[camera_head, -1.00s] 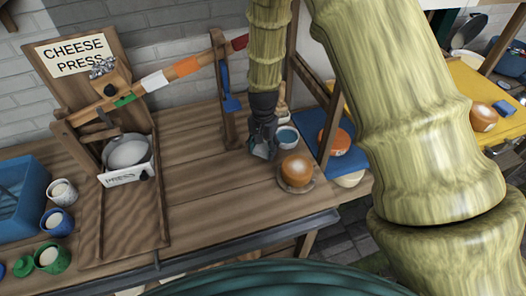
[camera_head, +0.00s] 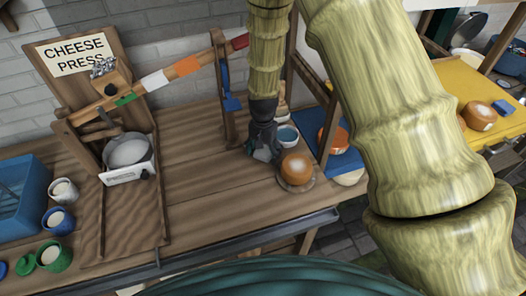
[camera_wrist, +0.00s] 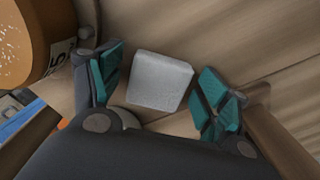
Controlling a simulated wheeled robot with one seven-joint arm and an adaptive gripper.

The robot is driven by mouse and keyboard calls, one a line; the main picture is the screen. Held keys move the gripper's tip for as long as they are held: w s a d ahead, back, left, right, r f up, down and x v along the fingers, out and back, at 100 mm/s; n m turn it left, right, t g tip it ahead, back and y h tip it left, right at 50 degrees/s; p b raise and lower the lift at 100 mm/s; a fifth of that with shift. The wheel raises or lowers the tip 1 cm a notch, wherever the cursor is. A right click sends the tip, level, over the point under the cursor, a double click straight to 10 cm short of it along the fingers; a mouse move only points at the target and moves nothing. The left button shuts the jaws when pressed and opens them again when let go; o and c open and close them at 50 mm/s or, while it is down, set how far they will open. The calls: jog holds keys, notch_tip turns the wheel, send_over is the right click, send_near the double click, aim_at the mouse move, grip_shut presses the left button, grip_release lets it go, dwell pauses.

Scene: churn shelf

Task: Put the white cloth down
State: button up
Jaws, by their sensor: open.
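The white cloth (camera_wrist: 160,81) shows in the wrist view as a pale, block-like folded piece. It lies between the fingers of my gripper (camera_wrist: 165,88), with a visible gap on both sides. My gripper's teal-padded fingers are spread open. The cloth is mostly hidden behind the fingers there. The wrist view shows wooden bench surface beyond the cloth.
The cheese (camera_head: 296,169) sits on a small plate just right of my gripper. A wooden post (camera_head: 228,105) with a blue tag rises to the left. The bench (camera_head: 200,165) is clear between the press pot (camera_head: 128,152) and my gripper.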

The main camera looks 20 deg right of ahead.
aim_at(263, 152)
notch_tip(263, 152, up, 12)
jog(key=b, duration=0.3)
jog(key=shift+r, duration=0.15)
dwell(0.5)
jog(key=shift+w, duration=0.1)
dwell(0.4)
